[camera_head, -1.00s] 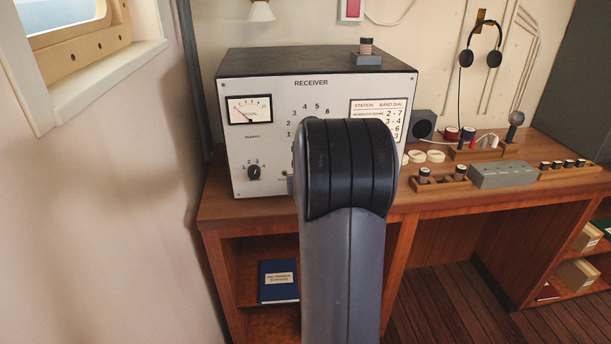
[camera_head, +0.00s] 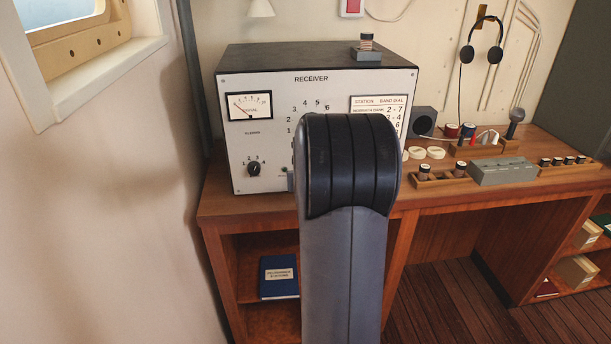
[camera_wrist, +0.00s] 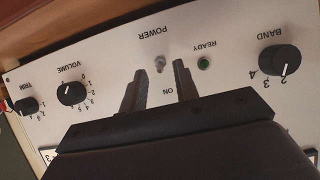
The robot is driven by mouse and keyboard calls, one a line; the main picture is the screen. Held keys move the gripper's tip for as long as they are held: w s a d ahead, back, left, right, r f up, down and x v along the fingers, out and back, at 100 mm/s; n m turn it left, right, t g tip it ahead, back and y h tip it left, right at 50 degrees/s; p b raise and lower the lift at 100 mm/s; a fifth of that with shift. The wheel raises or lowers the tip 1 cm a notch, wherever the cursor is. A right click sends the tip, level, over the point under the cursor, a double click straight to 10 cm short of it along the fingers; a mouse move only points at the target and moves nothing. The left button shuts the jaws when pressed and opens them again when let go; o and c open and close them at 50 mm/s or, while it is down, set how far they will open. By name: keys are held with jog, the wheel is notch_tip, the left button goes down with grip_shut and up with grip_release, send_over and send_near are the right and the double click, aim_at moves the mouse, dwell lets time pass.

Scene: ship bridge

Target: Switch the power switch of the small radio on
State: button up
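The radio is a pale-fronted box marked RECEIVER (camera_head: 311,79) on the wooden desk, with my arm in front of its right half. In the wrist view, where the panel appears upside down, the small metal power switch (camera_wrist: 159,64) sits between the POWER and ON labels. I cannot tell which way its lever leans. My gripper (camera_wrist: 161,78) is open, its two dark fingers apart and pointing at the panel, one on each side of the ON label. The switch is just past the fingertips, in line with the gap. The green READY lamp (camera_wrist: 204,63) is beside it; whether it is lit is unclear.
The band knob (camera_wrist: 279,60), volume knob (camera_wrist: 71,93) and trim knob (camera_wrist: 26,105) are on the same panel. A small grey block (camera_head: 367,57) stands on the radio. A grey box (camera_head: 502,171) and wooden holders are on the desk to the right. The wall (camera_head: 110,200) is close at left.

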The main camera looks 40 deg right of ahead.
jog(key=p+v, duration=0.1)
jog(key=v, duration=0.9)
jog(key=shift+p, duration=0.4)
jog(key=b+x, duration=0.2)
jog(key=x, duration=0.8)
jog(key=shift+w+d+f, duration=0.2)
jog(key=shift+w, duration=0.1)
